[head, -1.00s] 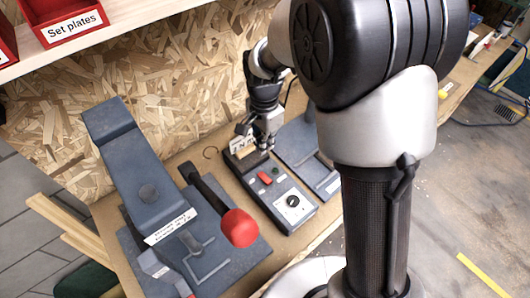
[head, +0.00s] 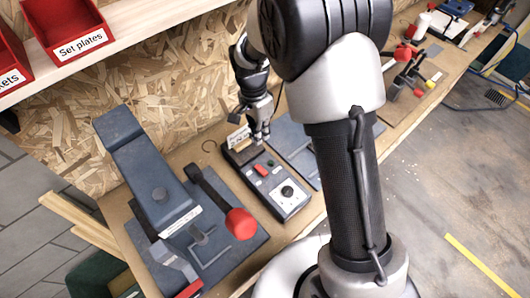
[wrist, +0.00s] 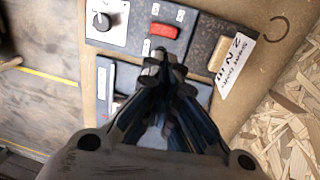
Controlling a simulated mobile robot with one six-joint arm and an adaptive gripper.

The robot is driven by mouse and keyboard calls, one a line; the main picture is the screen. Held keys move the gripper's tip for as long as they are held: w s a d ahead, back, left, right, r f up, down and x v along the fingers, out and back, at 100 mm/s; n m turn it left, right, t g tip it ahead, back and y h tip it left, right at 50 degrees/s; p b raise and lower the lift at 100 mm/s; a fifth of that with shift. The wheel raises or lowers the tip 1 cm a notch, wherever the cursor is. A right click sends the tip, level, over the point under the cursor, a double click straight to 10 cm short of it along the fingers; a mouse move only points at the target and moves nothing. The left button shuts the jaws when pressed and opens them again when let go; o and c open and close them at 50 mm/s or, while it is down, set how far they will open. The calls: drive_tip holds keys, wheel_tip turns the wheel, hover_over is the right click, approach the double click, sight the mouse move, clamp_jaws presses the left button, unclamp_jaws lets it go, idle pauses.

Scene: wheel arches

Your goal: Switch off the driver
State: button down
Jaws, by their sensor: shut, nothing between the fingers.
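The driver is a dark grey box (head: 285,205) lying on the bench, with a red rocker switch (head: 261,169) and a black knob on a white dial (head: 287,191). In the wrist view the driver (wrist: 130,37) runs along the top, with its red switch (wrist: 163,31) and dial (wrist: 103,22). I cannot tell which way the rocker is tipped. My gripper (head: 259,138) hangs at the driver's far end, by a tan block. In the wrist view its fingers (wrist: 165,62) are together and empty, beside the driver's edge below the red switch; the height gap is unclear.
A grey press-like tool with a red-knobbed lever (head: 240,223) stands left of the driver. A flat grey plate (head: 294,147) lies to its right. A chipboard wall (head: 130,95) rises behind, with a shelf of red bins (head: 65,27) above.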

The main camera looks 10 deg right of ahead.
sight(261, 170)
drive_tip(key=shift+p, duration=0.3)
drive_tip(key=shift+f, duration=0.1)
drive_tip(key=f, duration=0.4)
drive_tip(key=s+d+f, duration=0.1)
drive_tip(key=f, duration=0.8)
drive_tip(key=shift+s+d+f+b, duration=0.15)
drive_tip(key=shift+s+f+b, duration=0.15)
drive_tip(key=shift+s+f, duration=0.1)
drive_tip(key=shift+f, duration=0.1)
drive_tip(key=shift+s+d+f+b, duration=0.25)
drive_tip(key=shift+f+b, duration=0.25)
drive_tip(key=shift+b, duration=0.5)
drive_tip(key=shift+s+r, duration=0.15)
drive_tip(key=shift+r, duration=0.1)
drive_tip(key=shift+f+p, duration=0.1)
drive_tip(key=shift+p, duration=0.2)
drive_tip(key=shift+a, duration=0.1)
